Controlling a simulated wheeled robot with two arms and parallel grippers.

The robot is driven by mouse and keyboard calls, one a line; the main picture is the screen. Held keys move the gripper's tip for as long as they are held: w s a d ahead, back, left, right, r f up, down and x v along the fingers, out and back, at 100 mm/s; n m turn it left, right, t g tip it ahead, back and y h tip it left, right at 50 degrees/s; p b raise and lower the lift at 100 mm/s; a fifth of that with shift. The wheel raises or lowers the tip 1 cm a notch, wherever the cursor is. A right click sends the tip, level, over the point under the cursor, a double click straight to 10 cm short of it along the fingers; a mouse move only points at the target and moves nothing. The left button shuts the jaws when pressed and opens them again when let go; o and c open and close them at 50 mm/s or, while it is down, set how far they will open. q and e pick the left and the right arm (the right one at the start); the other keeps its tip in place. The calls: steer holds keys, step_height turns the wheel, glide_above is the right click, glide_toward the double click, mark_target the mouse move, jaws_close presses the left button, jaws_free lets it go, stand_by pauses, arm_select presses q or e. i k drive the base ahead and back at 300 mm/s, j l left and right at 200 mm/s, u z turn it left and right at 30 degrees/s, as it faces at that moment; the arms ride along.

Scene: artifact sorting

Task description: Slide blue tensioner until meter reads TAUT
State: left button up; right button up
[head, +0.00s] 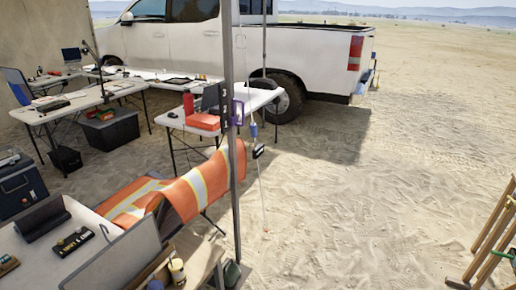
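A thin cord runs down beside a grey metal pole (236,180) in the middle of the view. A small blue piece (254,131), which looks like the tensioner, sits on this cord. Just below it is a small black box with a pale face (258,152), perhaps the meter; its reading is too small to make out. A purple-framed piece (238,113) is at the pole a little higher up. Neither of my grippers is in view.
An orange cloth with pale stripes (197,187) hangs left of the pole. Cluttered tables (170,122) stand behind it, with a white pickup (310,50) beyond. A wooden frame (492,235) stands at the right edge. Sand between pole and frame is open.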

mark_target(253, 128)
steer(key=i+l+u, duration=0.1)
steer(key=l, duration=0.3)
steer(key=i+l+u, duration=0.1)
steer(key=i+l, duration=0.15)
steer(key=l, duration=0.2)
steer(key=i+l+u, duration=0.1)
steer(key=l, duration=0.35)
steer(key=i+l+u, duration=0.15)
steer(key=l, duration=0.3)
steer(key=i+l+u, duration=0.1)
steer(key=l, duration=0.35)
steer(key=i+z, duration=0.2)
steer(key=i, duration=0.3)
steer(key=i+z, duration=0.2)
steer(key=i, duration=0.3)
steer(key=i+j+z, duration=0.15)
steer(key=i, duration=0.35)
steer(key=i+j+z, duration=0.2)
steer(key=i, duration=0.3)
